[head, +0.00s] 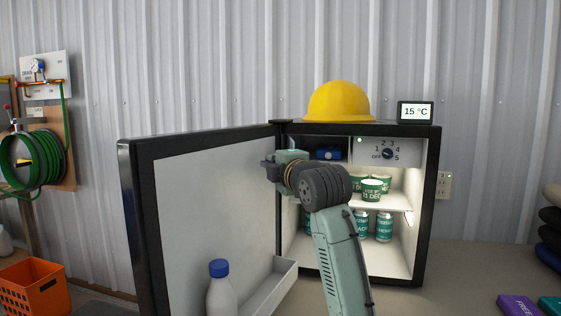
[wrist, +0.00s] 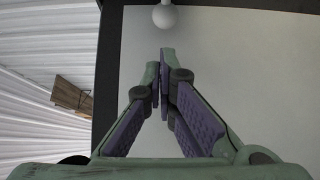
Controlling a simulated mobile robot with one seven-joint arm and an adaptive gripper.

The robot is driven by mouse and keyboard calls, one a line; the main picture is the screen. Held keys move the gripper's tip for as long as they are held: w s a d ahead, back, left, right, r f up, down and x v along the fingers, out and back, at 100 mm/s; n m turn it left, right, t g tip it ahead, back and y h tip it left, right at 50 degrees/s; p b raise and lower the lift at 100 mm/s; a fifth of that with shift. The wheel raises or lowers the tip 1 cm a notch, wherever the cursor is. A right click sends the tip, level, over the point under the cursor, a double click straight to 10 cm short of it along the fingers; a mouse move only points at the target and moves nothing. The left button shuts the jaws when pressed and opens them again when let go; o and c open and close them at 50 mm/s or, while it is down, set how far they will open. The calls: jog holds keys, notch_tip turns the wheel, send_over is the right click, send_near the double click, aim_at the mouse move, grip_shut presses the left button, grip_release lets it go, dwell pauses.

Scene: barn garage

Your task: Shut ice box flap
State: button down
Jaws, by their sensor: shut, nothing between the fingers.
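The fridge (head: 433,200) stands open, its door (head: 205,200) swung out to the left. A dark blue item (head: 329,154) sits in the upper left compartment, beside the dial panel (head: 387,152). A narrow pale panel (head: 292,143) at that compartment's left edge may be the ice box flap; my wrist hides most of this area. My gripper (head: 268,166) points left in front of the opening, near the door's inner side. In the wrist view my gripper (wrist: 161,78) is shut and empty, before a pale, dark-edged panel (wrist: 240,70). I cannot tell whether it touches anything.
A white bottle (head: 220,290) with a blue cap stands at the door shelf (head: 275,285). Cups (head: 372,189) and cans (head: 384,226) fill the shelves. A yellow hard hat (head: 339,102) and a temperature display (head: 416,112) sit on top. An orange crate (head: 35,288) is left.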

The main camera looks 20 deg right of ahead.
jog(key=shift+w+a+r, duration=0.1)
jog(key=shift+w+r, duration=0.05)
jog(key=shift+w, duration=0.95)
jog(key=d, duration=0.1)
jog(key=d+p, duration=0.1)
jog(key=d, duration=0.2)
jog(key=shift+s, duration=0.35)
